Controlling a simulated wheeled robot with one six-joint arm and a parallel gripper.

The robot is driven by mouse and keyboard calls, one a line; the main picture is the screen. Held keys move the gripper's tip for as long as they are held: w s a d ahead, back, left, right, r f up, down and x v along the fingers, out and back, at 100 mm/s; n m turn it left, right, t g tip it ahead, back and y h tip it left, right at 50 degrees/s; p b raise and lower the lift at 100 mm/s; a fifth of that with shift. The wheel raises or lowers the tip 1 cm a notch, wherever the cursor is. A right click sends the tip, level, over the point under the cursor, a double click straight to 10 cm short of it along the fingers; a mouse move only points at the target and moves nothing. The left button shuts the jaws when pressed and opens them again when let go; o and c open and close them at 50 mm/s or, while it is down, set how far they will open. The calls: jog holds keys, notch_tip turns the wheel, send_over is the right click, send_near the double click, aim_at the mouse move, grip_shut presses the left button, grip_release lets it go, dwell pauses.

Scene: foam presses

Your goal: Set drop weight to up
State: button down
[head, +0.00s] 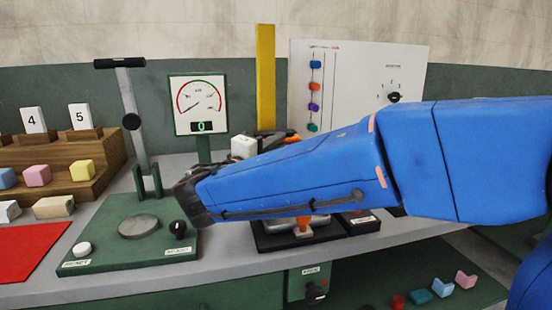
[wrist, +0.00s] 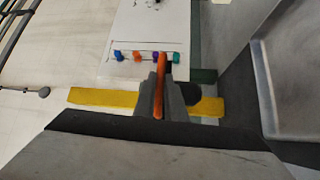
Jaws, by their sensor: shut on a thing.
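My gripper (wrist: 160,95) is shut on a thin orange bar (wrist: 160,70), seen in the wrist view. The bar appears to be a handle; what it joins is hidden by the fingers. A dark rounded part (wrist: 207,93) shows beside the fingers, in front of the yellow post (wrist: 100,97). In the head view the yellow post (head: 265,75) stands upright at the back. Black and orange parts (head: 290,136) show near its foot, just above my blue arm, which hides much there. I cannot tell for certain which part is the drop weight.
A white panel (head: 350,65) with coloured sliders stands behind. A dial gauge (head: 198,103) and a tall lever (head: 130,100) on a green base (head: 105,240) are left. Wooden steps (head: 60,185) hold coloured blocks. A white block (head: 243,146) sits close to the post.

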notch_tip(320, 180, up, 20)
jog(key=shift+r, duration=0.25)
jog(key=c, duration=1.8)
grip_release()
jog(key=v, duration=1.7)
jog(key=shift+s+a, duration=0.15)
jog(key=shift+f, duration=0.25)
